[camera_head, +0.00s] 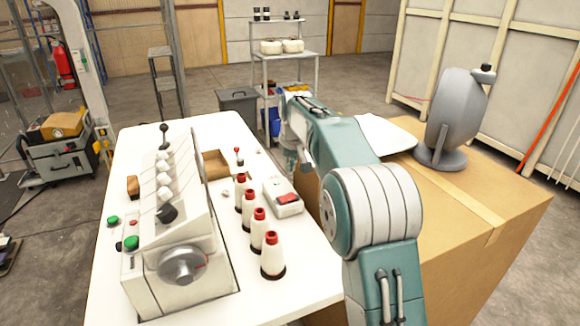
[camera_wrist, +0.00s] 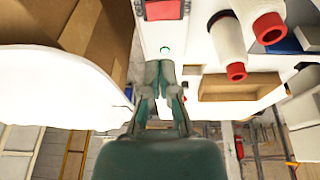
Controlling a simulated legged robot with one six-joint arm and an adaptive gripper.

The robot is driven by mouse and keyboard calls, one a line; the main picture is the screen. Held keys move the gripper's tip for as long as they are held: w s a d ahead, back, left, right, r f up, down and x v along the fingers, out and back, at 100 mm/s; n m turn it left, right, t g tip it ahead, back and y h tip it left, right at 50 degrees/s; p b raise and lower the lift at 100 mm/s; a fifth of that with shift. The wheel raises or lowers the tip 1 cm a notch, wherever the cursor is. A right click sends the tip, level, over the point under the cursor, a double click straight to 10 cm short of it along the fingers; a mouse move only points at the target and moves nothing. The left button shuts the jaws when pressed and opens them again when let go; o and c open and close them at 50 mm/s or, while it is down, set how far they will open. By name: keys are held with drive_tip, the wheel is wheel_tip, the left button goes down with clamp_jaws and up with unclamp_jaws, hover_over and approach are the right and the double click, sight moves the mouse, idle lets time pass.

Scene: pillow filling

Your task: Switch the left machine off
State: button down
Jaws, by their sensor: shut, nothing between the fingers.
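A white machine (camera_head: 180,245) with a round grey dial and several levers stands on the left of the white table. Green buttons (camera_head: 131,243) and a small red one sit on its left side. A white control box (camera_head: 283,197) with a red switch (camera_head: 288,198) lies right of the thread cones; in the wrist view the red switch (camera_wrist: 163,9) is at the top edge, with a green light (camera_wrist: 164,50) on the box. My gripper (camera_wrist: 161,68) is shut and empty, its fingertips near the box's end. In the head view my arm mostly hides it.
Several red-topped white cones (camera_head: 257,229) stand between machine and box. A brown tray (camera_head: 214,165) lies behind them. A large cardboard box (camera_head: 455,215) at right bears a white pillow (camera_head: 385,134) and a grey rounded device (camera_head: 455,110).

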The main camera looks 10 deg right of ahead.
sight(286, 197)
drive_tip(key=x, duration=0.6)
drive_tip(key=s+x, duration=0.1)
drive_tip(key=x, duration=0.3)
drive_tip(key=shift+d+f, duration=0.15)
drive_tip(key=shift+d, duration=0.25)
drive_tip(key=shift+f, duration=0.1)
drive_tip(key=shift+d, duration=0.1)
drive_tip(key=shift+d+f, duration=0.1)
drive_tip(key=shift+f, duration=0.2)
drive_tip(key=shift+s+a+r, duration=0.1)
drive_tip(key=shift+a+r, duration=0.05)
drive_tip(key=shift+a, duration=0.25)
drive_tip(key=shift+s+a+r, duration=0.1)
drive_tip(key=shift+a+r, duration=0.05)
drive_tip(key=shift+a, duration=0.25)
drive_tip(key=shift+r, duration=0.1)
